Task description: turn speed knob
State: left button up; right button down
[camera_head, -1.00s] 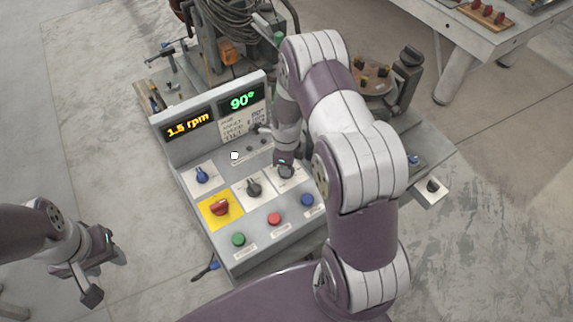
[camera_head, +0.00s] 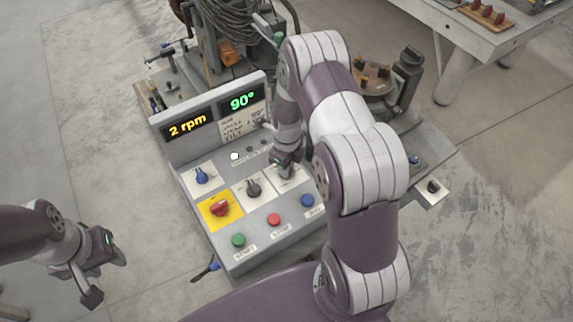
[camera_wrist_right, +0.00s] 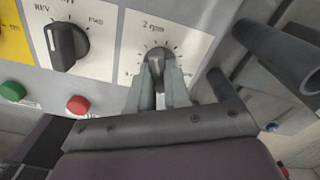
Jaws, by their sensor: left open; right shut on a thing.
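The speed knob (camera_wrist_right: 158,58) is dark and sits on a white dial plate in the right wrist view, with "2 rpm" printed above it. My right gripper (camera_wrist_right: 158,85) is shut on this knob, one finger on each side. In the head view my right gripper (camera_head: 285,163) is over the panel's right white plate and mostly hides the knob. The orange display (camera_head: 188,129) reads "2 rpm". My left gripper (camera_head: 98,272) is open and empty, off to the left of the control box (camera_head: 262,258), above the floor.
A black REV/FWD knob (camera_wrist_right: 68,46) is left of the speed knob. A green display (camera_head: 243,101) reads 90°.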

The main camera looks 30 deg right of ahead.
jog(key=shift+w+r, duration=0.2)
jog(key=shift+w, duration=0.05)
jog(key=c, duration=1.1)
grip_release()
jog(key=shift+s, duration=0.1)
jog(key=shift+f, duration=0.1)
notch_tip(320, 180, up, 13)
jog(key=shift+f+b, duration=0.1)
jog(key=shift+b, duration=1.1)
